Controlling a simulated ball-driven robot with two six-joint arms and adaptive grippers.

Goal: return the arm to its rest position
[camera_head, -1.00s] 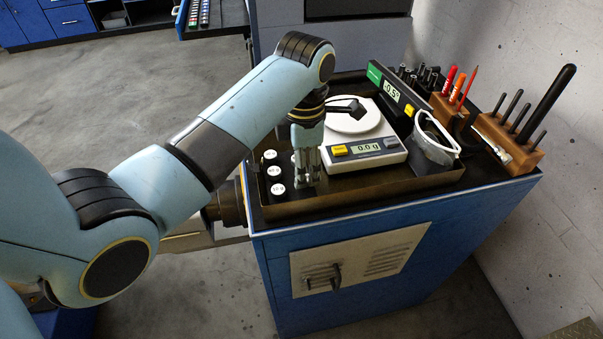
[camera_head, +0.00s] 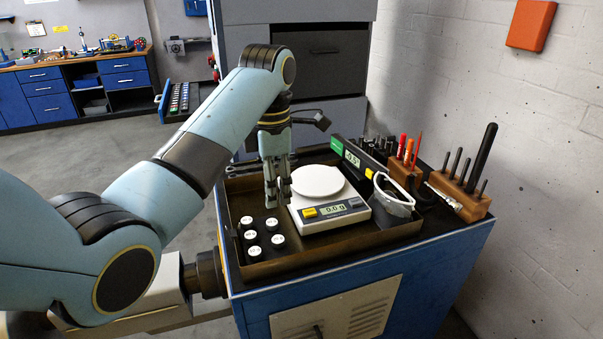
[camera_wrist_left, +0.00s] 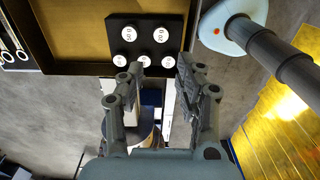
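My left arm comes in from the left in the head view, light blue with dark joints, bent at the elbow. Its left gripper (camera_head: 277,203) points down over the tray, just left of the scale, and overlaps the scale's left edge in the picture. In the left wrist view the gripper (camera_wrist_left: 162,66) shows two fingers spread apart with nothing between them, so it is open and empty. White-topped weights (camera_head: 250,235) sit in the tray in front of the gripper; they also show in the wrist view (camera_wrist_left: 158,34). My right gripper is in neither view.
A white scale (camera_head: 334,210) reading about 0.0 with an empty round pan stands in the brown tray (camera_head: 300,254) on a blue cabinet (camera_head: 377,282). Goggles (camera_head: 394,202) and wooden tool holders (camera_head: 462,197) stand to the right. An open drawer (camera_head: 180,98) is behind left.

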